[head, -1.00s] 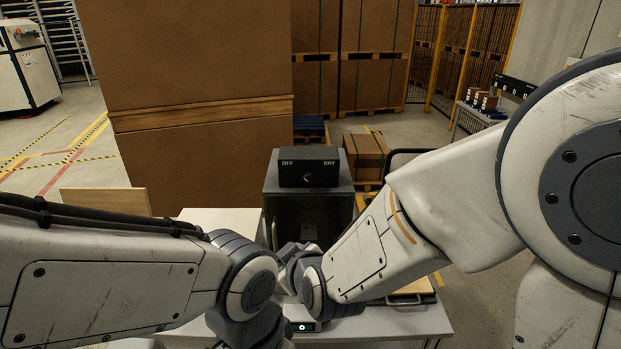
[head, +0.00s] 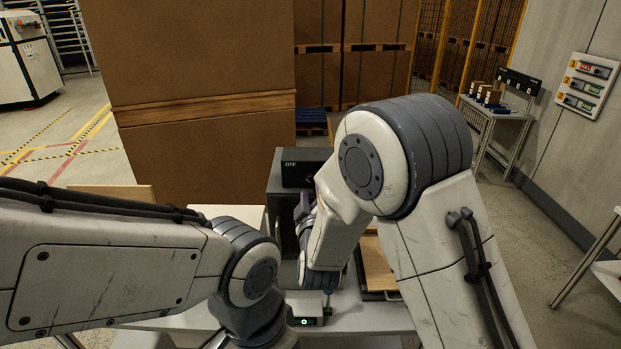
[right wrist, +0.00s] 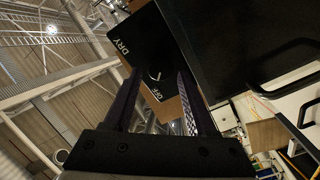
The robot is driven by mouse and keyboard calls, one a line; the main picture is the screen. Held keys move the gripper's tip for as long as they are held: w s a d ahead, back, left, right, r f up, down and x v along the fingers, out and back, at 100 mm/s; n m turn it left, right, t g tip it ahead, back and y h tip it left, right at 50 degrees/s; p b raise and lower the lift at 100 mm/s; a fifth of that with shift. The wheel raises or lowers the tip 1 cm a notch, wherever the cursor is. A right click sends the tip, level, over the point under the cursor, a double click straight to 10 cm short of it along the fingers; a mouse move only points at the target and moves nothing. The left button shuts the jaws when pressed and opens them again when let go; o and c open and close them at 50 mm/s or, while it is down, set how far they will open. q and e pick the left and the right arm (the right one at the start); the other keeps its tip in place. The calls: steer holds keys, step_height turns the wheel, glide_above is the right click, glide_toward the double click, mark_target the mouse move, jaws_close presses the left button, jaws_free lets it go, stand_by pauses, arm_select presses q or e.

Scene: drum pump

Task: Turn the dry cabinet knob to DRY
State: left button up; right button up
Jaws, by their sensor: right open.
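The dry cabinet (head: 279,185) is a dark grey box on the bench. Its black control box (head: 296,172) sits on top; OFF shows in the head view, while my right arm covers the DRY side and the knob. My right gripper (right wrist: 158,88) is open and empty, facing the knob. It is partly seen before the cabinet in the head view (head: 302,207).
A wooden board (head: 376,265) lies right of the cabinet. A tall cardboard stack (head: 205,100) rises behind on the left. A black handle (right wrist: 284,65) shows in the wrist view.

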mark_target(311, 180)
steer(key=shift+w+a+p, duration=0.1)
steer(key=shift+w+p, duration=0.25)
steer(key=shift+w, duration=1.05)
jaws_close()
steer(key=shift+f+m+b, duration=0.25)
steer(key=shift+m+b, duration=0.25)
steer(key=shift+b, duration=0.55)
steer(key=m+b, duration=0.7)
steer(key=b, duration=0.2)
steer(key=m+b, duration=0.7)
steer(key=b, duration=0.2)
steer(key=shift+t+h, duration=0.3)
steer(key=shift+r+m+b, duration=0.15)
steer(key=shift+m+b, duration=1.35)
steer(key=shift+m, duration=0.3)
jaws_free()
